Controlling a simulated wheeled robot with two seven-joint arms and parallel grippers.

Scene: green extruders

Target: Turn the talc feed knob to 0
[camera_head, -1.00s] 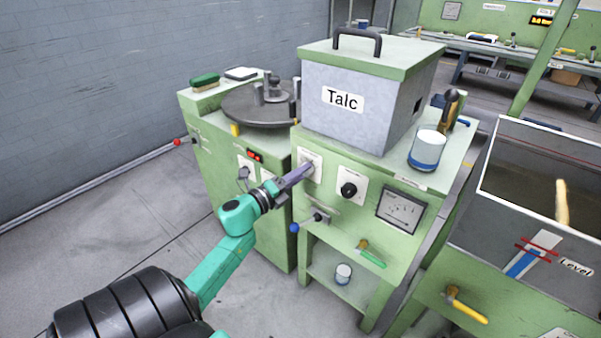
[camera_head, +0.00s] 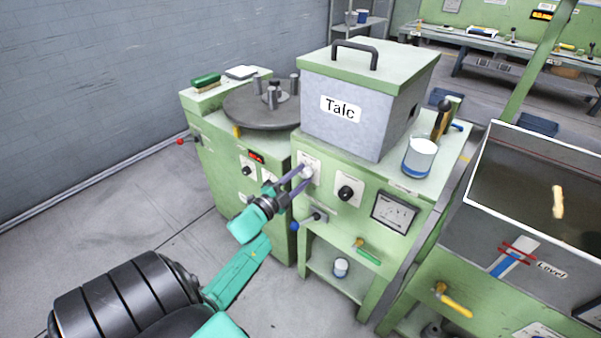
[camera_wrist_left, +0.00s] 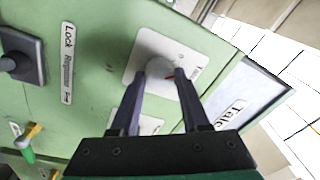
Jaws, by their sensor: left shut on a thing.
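A pale round knob (camera_wrist_left: 157,72) with a small red mark sits on a white plate on the green machine, below the grey bin labelled Talc (camera_head: 345,105). In the head view the knob (camera_head: 306,172) shows at the tips of my left gripper (camera_head: 302,178). In the wrist view my left gripper (camera_wrist_left: 160,74) has its two dark fingers on either side of the knob, shut on it. The fingers hide part of the knob and plate (camera_wrist_left: 190,58). The scale marks on the plate are too small to read. My right gripper is out of view.
A black knob (camera_head: 346,193) and a dial gauge (camera_head: 394,210) are to the right on the same panel. A turntable (camera_head: 262,105) stands at the left, and a tank (camera_head: 545,190) at the right.

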